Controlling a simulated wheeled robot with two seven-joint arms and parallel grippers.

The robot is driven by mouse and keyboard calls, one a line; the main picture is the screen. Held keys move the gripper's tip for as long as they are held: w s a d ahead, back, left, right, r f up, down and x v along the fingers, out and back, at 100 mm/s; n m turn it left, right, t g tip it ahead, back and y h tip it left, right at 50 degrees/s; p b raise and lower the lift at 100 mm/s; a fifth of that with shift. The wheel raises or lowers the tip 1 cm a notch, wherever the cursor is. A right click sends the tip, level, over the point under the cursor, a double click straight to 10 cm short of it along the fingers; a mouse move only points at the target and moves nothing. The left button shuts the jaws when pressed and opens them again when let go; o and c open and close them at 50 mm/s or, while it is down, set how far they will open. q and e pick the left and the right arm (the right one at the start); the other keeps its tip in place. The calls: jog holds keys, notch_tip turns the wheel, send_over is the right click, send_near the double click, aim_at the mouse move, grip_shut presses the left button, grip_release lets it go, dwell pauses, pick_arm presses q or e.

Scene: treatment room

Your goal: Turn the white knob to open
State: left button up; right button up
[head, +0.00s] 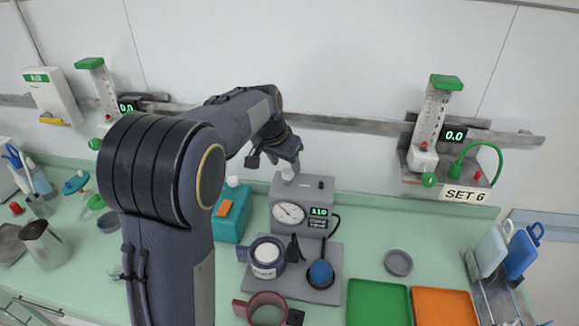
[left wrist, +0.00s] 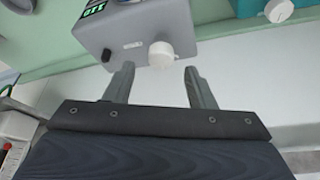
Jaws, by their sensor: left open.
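The white knob (head: 288,173) sits on top of a grey gauge box (head: 308,188), which has a round dial and a green "110" display. In the left wrist view the knob (left wrist: 161,54) stands out from the box's grey face (left wrist: 125,32). My left gripper (left wrist: 158,72) is open, its two fingers apart on either side of the knob's line, with the tips near it and nothing held. In the head view the left gripper (head: 287,160) is just above the knob and partly hides it. My right gripper is not in view.
A teal box (head: 232,226) with its own white knob stands left of the gauge box. Green (head: 378,304) and orange (head: 443,306) trays lie front right. A wall rail (head: 335,122) runs behind.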

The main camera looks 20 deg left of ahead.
aim_at(287, 171)
pick_arm(q)
jog(key=shift+x, duration=1.6)
jog(key=shift+c, duration=0.4)
jog(key=c, duration=0.9)
jog(key=shift+a, duration=0.1)
